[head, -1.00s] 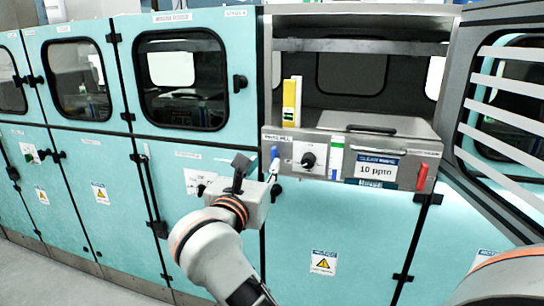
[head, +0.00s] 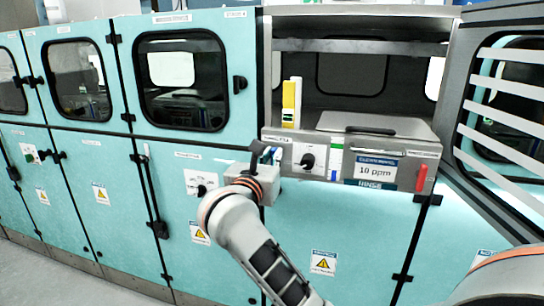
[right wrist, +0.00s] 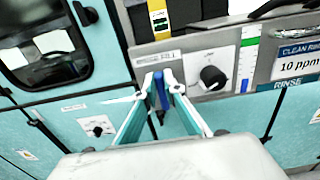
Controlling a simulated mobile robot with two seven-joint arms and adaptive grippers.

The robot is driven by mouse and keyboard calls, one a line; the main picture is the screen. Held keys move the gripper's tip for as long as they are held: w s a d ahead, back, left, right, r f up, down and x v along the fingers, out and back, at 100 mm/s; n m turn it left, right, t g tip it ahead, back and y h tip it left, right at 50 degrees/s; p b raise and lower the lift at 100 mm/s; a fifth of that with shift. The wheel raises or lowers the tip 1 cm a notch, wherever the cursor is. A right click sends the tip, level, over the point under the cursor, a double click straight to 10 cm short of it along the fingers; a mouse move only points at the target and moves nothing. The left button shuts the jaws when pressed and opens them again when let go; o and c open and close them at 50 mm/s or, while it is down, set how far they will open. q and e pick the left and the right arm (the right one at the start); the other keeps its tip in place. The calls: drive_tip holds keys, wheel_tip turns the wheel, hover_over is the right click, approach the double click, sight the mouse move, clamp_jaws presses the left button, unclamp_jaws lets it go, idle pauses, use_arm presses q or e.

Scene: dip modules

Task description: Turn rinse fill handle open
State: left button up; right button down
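The rinse fill handle (right wrist: 160,90) is a narrow blue lever with a dark lower end, hanging roughly upright below the label RINSE FILL on the steel panel. It also shows in the head view (head: 277,155), partly hidden by my gripper. My right gripper (right wrist: 160,80) has its two fingertips on either side of the lever, close against it, and appears shut on it. In the head view my right gripper (head: 263,153) is at the left end of the steel panel. My left gripper is not in view.
A black rotary knob (right wrist: 213,78) on a white plate sits just right of the handle. The steel panel also carries a 10 ppm sign (head: 376,169) and a red handle (head: 422,178). Teal cabinet doors (head: 90,190) flank it. A yellow-and-white block (head: 291,103) stands above.

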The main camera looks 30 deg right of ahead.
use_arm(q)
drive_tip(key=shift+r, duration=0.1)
use_arm(e)
drive_tip(key=shift+n+p, duration=0.3)
drive_tip(key=shift+p, duration=0.1)
use_arm(q)
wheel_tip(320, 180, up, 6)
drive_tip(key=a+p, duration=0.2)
drive_tip(key=p, duration=0.5)
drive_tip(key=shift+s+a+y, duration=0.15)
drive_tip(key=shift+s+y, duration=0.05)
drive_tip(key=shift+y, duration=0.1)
use_arm(e)
drive_tip(key=shift+w+a+f+n, duration=0.25)
drive_tip(key=shift+f+n, duration=0.1)
drive_tip(key=shift+n, duration=2.55)
drive_tip(key=shift+w+a+f+n, duration=0.2)
drive_tip(key=shift+w+f+n, duration=0.1)
drive_tip(key=shift+n, duration=2.6)
drive_tip(key=shift+w+a+f+n, duration=0.25)
drive_tip(key=shift+f+n, duration=0.1)
drive_tip(key=shift+n, duration=2.55)
